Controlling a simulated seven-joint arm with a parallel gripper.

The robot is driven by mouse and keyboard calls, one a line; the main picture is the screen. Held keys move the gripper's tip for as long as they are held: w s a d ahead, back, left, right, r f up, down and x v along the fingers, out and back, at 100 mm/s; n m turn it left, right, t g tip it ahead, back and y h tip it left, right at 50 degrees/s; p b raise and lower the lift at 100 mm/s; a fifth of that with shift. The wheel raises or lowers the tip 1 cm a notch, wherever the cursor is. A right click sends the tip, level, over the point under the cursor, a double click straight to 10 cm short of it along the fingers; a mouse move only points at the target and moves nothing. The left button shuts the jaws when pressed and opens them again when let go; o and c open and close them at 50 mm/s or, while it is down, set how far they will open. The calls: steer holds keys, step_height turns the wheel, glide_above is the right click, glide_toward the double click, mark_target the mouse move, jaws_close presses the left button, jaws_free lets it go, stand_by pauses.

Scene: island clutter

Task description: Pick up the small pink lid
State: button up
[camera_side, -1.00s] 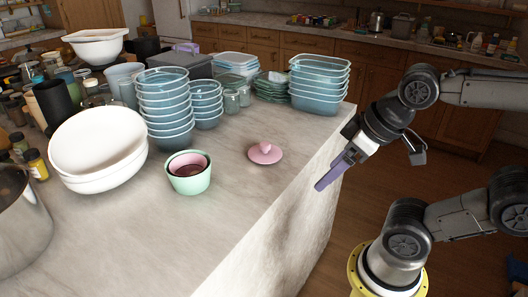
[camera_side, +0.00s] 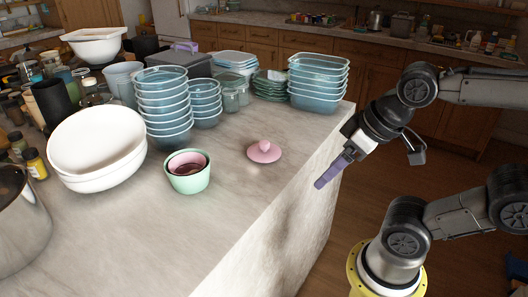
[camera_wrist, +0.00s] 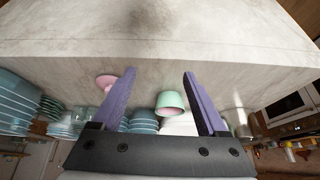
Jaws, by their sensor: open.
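The small pink lid (camera_side: 264,152) is a round disc with a knob, lying knob up on the bare stone counter near its right edge. It also shows in the wrist view (camera_wrist: 104,80), partly behind the left finger. My gripper (camera_side: 321,184) has purple fingers and hangs just off the counter's right side, apart from the lid. In the wrist view my gripper (camera_wrist: 155,82) is open with nothing between its fingertips.
A mint green bowl (camera_side: 189,184) with a pink bowl inside stands left of the lid. Stacked blue containers (camera_side: 318,83) stand behind at the counter corner, and large white bowls (camera_side: 98,148) stand farther left. The counter (camera_side: 215,235) in front is clear.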

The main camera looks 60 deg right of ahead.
steer(key=w+d+r+m, duration=0.2)
steer(key=w+r+m, duration=0.4)
steer(key=r+m, duration=0.15)
steer(key=m+g+h, duration=0.1)
steer(key=m+g, duration=0.4)
steer(key=m, duration=0.3)
glide_above(264, 142)
steer(key=a, duration=0.2)
steer(key=f, duration=1.2)
steer(key=shift+d+f, duration=0.2)
steer(key=shift+f, duration=0.2)
steer(key=shift+d+f, duration=0.25)
steer(key=shift+f, duration=0.7)
steer(key=shift+d+f, duration=0.2)
steer(key=shift+f, duration=0.8)
steer(key=shift+d+f, duration=0.25)
steer(key=shift+f, duration=0.7)
